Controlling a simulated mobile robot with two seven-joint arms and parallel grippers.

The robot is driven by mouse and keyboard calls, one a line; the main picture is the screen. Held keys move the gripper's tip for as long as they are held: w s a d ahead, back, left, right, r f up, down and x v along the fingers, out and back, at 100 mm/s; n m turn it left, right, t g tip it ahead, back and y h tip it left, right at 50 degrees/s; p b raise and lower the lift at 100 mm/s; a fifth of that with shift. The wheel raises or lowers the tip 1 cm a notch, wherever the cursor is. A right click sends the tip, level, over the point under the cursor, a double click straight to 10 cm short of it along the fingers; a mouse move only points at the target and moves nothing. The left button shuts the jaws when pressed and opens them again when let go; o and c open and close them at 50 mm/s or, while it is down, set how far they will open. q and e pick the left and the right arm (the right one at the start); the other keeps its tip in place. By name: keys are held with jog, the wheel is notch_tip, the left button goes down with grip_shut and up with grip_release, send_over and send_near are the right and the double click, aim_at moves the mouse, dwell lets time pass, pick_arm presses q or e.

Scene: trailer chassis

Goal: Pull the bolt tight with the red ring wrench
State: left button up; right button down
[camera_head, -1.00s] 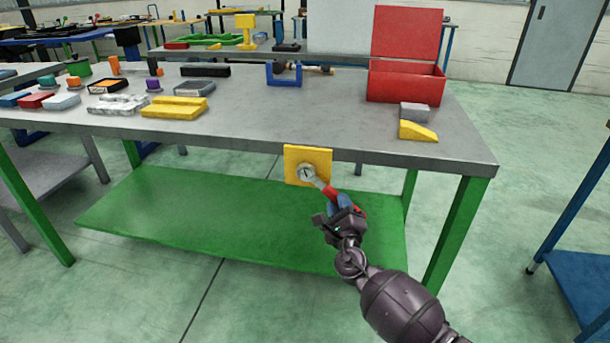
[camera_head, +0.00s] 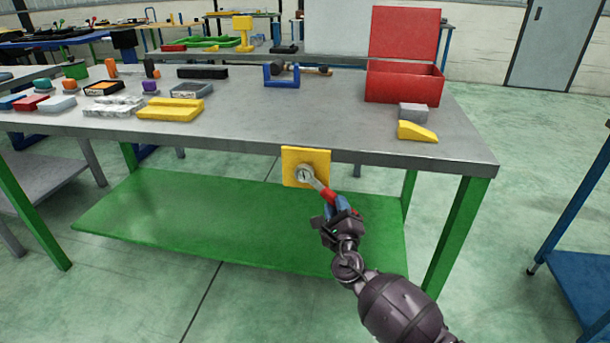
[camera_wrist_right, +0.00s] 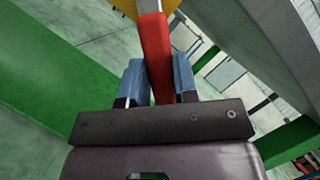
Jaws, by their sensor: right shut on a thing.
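The red ring wrench (camera_head: 327,194) has a red handle and a grey ring end. Its ring end lies at the bolt (camera_head: 304,174) on the yellow plate (camera_head: 318,158), which is fixed to the front edge of the grey workbench. The ring covers most of the bolt, so I cannot tell how deeply it is seated. My right gripper (camera_head: 338,208) is shut on the red handle, which slants down and right from the bolt. In the right wrist view the red handle (camera_wrist_right: 154,55) stands between the two blue fingers (camera_wrist_right: 158,82). My left gripper is not in view.
The workbench top (camera_head: 270,130) carries a red open toolbox (camera_head: 405,85), a yellow wedge (camera_head: 417,132), a blue holder (camera_head: 281,82) and several small parts. A green lower shelf (camera_head: 200,220) lies below the bolt. A blue cart (camera_head: 585,240) stands at the right.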

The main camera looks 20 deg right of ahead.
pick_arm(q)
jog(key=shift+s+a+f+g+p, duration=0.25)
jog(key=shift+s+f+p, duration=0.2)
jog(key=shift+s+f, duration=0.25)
pick_arm(e)
jog(key=shift+s+d+f+n, duration=0.1)
jog(key=shift+d+f+n, duration=0.05)
jog(key=shift+f+n, duration=0.25)
jog(key=shift+s, duration=0.1)
jog(key=shift+s+a+r+p, duration=0.3)
jog(key=shift+s+a+p, duration=0.15)
jog(key=shift+s+a, duration=0.3)
jog(key=shift+s+a+r+p, duration=0.3)
jog(key=shift+s+a+p, duration=0.2)
jog(key=shift+s, duration=0.35)
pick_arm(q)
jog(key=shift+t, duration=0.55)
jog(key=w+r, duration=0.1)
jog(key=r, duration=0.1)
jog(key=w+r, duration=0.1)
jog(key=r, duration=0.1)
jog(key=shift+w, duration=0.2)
pick_arm(e)
jog(key=shift+s+a, duration=0.5)
jog(key=shift+s, duration=0.25)
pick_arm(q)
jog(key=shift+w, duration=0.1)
pick_arm(e)
jog(key=shift+f, duration=0.1)
